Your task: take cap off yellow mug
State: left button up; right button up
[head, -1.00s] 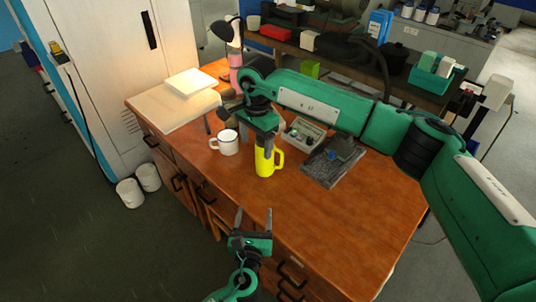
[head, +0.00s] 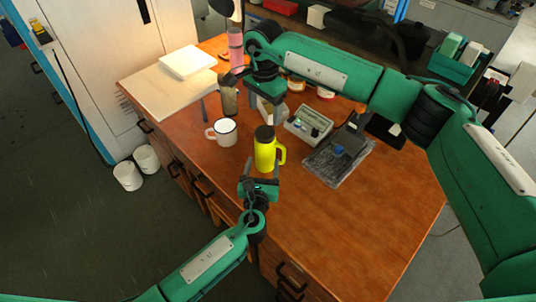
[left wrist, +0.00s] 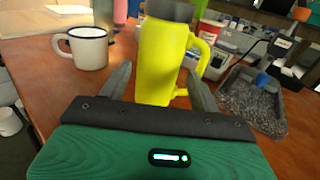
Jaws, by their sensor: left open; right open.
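The yellow mug (head: 267,157) stands upright on the wooden desk, its handle to the right. Its dark grey cap (head: 264,132) is on top; the cap also shows at the top edge of the left wrist view (left wrist: 171,10). My left gripper (head: 260,172) is open at the near side of the mug. In the left wrist view, the mug's body (left wrist: 160,62) stands between its two spread fingers; I cannot tell whether they touch it. My right gripper (head: 272,115) is open and empty, pointing down above the cap, apart from it.
A white enamel mug (head: 222,133) stands left of the yellow mug. A grey instrument box (head: 308,125) and a dark stone-like tray (head: 335,165) lie to the right. Boards (head: 165,85) lie at the back left. The desk's front right is clear.

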aim_at(264, 156)
pick_arm(q)
jog(key=w, duration=0.4)
jog(key=w+d, duration=0.1)
jog(key=w, duration=0.2)
